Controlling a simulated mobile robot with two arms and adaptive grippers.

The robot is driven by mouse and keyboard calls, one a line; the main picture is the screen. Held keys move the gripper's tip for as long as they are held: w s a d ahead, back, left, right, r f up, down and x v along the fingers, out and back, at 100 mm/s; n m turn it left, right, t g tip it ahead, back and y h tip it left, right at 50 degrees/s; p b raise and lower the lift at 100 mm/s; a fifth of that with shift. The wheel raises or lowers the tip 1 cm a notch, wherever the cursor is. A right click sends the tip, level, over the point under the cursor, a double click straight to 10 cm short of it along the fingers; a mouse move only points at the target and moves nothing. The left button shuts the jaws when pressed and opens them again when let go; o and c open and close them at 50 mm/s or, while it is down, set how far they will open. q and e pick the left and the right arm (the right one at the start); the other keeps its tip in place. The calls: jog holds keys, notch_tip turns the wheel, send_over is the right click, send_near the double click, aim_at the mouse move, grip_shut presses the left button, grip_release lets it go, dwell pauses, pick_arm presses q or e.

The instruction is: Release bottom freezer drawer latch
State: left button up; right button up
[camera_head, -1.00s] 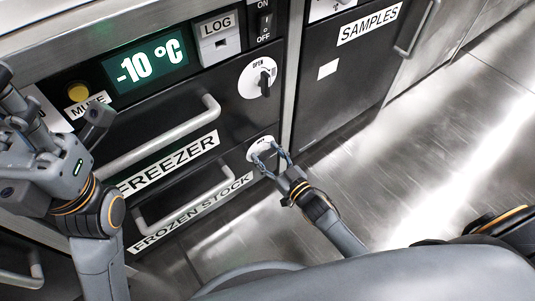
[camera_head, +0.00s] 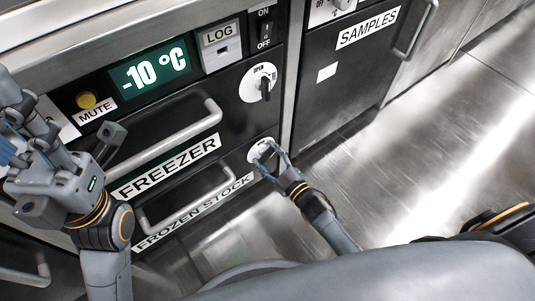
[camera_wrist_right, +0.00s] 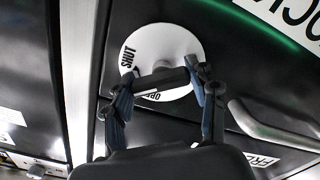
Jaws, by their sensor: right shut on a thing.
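The bottom freezer drawer latch is a white round dial (camera_head: 258,148) with a dark handle, on the FROZEN STOCK drawer front. In the right wrist view the dial (camera_wrist_right: 183,42) reads SHUT at its left and OPEN at its lower edge. Its dark handle (camera_wrist_right: 160,80) lies nearly level across the picture, between my fingers. My right gripper (camera_head: 268,158) is shut on this handle; its two fingers (camera_wrist_right: 163,95) stand on either side of it. My left gripper (camera_head: 75,165) is at the left, in front of the freezer; its fingertips are not clear.
The upper FREEZER drawer has a bar handle (camera_head: 165,143) and its own latch dial (camera_head: 258,82). The lower drawer has a bar handle (camera_head: 187,205) left of the dial. The SAMPLES cabinet (camera_head: 345,75) stands to the right. Bare metal floor (camera_head: 430,160) is open at right.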

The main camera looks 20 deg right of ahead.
jog(key=n, duration=0.5)
jog(key=shift+a+n, duration=0.1)
jog(key=shift+n, duration=0.2)
jog(key=shift+s+a+n+b, duration=0.1)
jog(key=shift+n+b, duration=0.3)
jog(key=shift+n, duration=1.9)
jog(key=o, duration=1.2)
jog(key=shift+c, duration=0.2)
jog(key=v, duration=1.2)
